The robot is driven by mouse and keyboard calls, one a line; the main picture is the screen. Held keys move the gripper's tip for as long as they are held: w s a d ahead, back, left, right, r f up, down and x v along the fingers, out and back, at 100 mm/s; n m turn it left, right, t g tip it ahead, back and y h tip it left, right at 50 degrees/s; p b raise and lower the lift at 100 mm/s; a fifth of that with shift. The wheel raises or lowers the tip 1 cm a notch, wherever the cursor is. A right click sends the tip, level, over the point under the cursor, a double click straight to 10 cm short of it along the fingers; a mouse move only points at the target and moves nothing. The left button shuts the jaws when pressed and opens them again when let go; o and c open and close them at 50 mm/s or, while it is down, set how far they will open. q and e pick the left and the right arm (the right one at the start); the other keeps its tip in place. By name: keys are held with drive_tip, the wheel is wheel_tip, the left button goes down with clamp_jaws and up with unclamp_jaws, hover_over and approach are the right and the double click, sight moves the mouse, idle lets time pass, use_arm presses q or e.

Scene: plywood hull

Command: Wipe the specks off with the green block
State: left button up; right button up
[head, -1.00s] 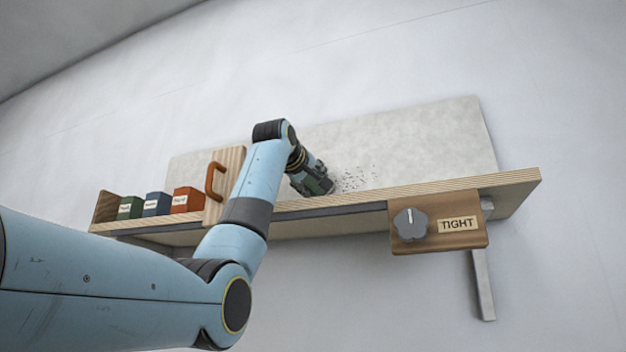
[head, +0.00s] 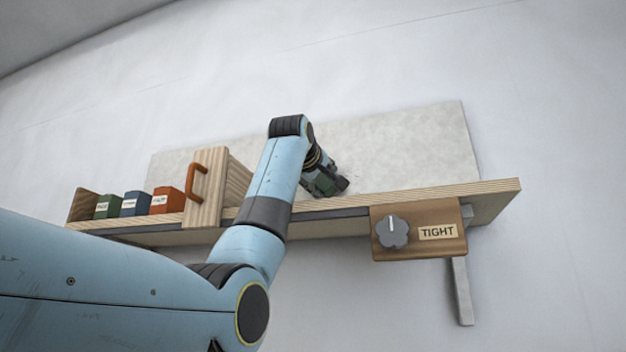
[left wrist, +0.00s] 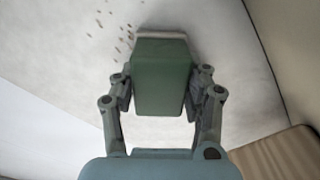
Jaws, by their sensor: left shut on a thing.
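My left gripper (head: 325,183) is at the pale panel (head: 420,142) just above the shelf edge. In the left wrist view my left gripper (left wrist: 160,84) is shut on the green block (left wrist: 163,72), which has a pale layer along its far end. That end is at or close to the panel; I cannot tell if it touches. Dark specks (left wrist: 122,38) lie on the panel to the left of the block in the wrist view. In the head view the gripper hides most of the speck area. My right gripper is not in view.
A plywood shelf (head: 440,193) runs below the panel. At its left stand small green (head: 108,206), blue (head: 134,204) and orange (head: 167,201) boxes and a wooden piece with an orange handle (head: 197,183). A knob (head: 392,231) with a "TIGHT" label (head: 438,232) is on the front.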

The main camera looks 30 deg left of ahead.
use_arm(q)
drive_tip(key=shift+w+d, duration=0.15)
drive_tip(key=shift+d, duration=0.4)
drive_tip(key=d, duration=0.2)
drive_tip(key=w+d+p, duration=0.1)
drive_tip(key=d, duration=0.1)
drive_tip(key=shift+d+p, duration=0.1)
drive_tip(key=shift+p, duration=0.2)
drive_tip(key=shift+w+d, duration=0.2)
drive_tip(key=shift+d, duration=0.7)
drive_tip(key=shift+w+d+p, duration=0.15)
drive_tip(key=shift+d+p, duration=0.25)
drive_tip(key=shift+a, duration=0.1)
drive_tip(key=shift+s+a, duration=0.25)
drive_tip(key=shift+a, duration=0.5)
drive_tip(key=shift+s+a, duration=0.25)
drive_tip(key=shift+a, duration=0.7)
drive_tip(key=shift+s+a, duration=0.2)
drive_tip(key=shift+a, duration=0.7)
drive_tip(key=shift+s+a, duration=0.2)
drive_tip(key=shift+a, duration=0.7)
drive_tip(key=shift+s+a, duration=0.1)
drive_tip(key=shift+a, duration=0.3)
